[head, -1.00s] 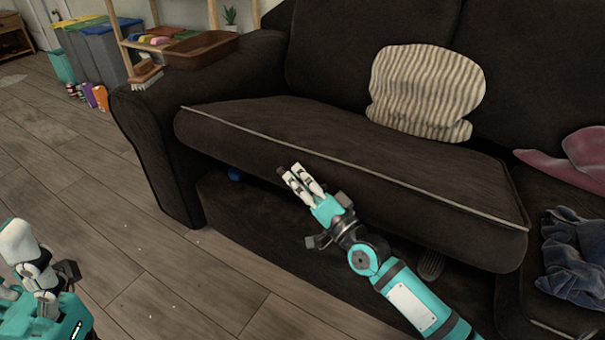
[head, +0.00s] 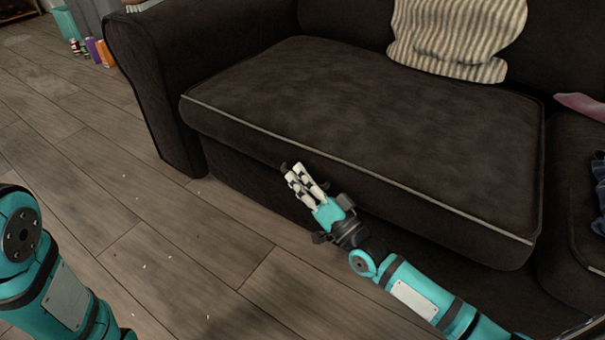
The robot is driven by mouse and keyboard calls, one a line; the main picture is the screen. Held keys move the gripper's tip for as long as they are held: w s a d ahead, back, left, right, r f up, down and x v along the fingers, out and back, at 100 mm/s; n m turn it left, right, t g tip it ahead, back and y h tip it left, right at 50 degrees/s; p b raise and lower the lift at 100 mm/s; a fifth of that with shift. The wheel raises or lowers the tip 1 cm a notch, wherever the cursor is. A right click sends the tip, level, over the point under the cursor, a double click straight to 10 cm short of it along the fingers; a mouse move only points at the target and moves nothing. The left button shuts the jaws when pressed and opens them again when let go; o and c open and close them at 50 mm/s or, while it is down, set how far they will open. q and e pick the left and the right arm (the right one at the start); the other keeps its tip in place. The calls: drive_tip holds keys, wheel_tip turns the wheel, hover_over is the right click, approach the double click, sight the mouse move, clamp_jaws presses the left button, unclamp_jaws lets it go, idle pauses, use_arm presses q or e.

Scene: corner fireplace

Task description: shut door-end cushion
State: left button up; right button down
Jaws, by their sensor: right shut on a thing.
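The door-end cushion (head: 360,115) is the dark brown seat pad with pale piping at the left of the sofa. It looks nearly flat, and no open gap shows below its front edge at the left. My right gripper (head: 303,172) is at the middle of that front edge, its fingers pointing up and left. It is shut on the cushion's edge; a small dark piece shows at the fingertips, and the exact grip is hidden. My left arm shows at the lower left, with its gripper out of view.
A striped pillow (head: 455,38) rests at the back of the cushion. Pink cloth (head: 582,106) and blue cloth (head: 599,190) lie at the right. The sofa's arm (head: 160,80) bounds the left. The wood floor (head: 120,210) is mostly clear, with small bottles (head: 98,50) far left.

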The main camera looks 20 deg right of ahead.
drive_tip(key=shift+f, duration=0.45)
drive_tip(key=shift+a+f, duration=0.1)
drive_tip(key=shift+f, duration=0.15)
drive_tip(key=c, duration=1.6)
unclamp_jaws()
drive_tip(key=shift+f, duration=0.1)
drive_tip(key=shift+c, duration=0.2)
drive_tip(key=shift+s, duration=0.15)
drive_tip(key=v, duration=1.1)
drive_tip(key=shift+s+d, duration=0.25)
drive_tip(key=shift+s, duration=0.05)
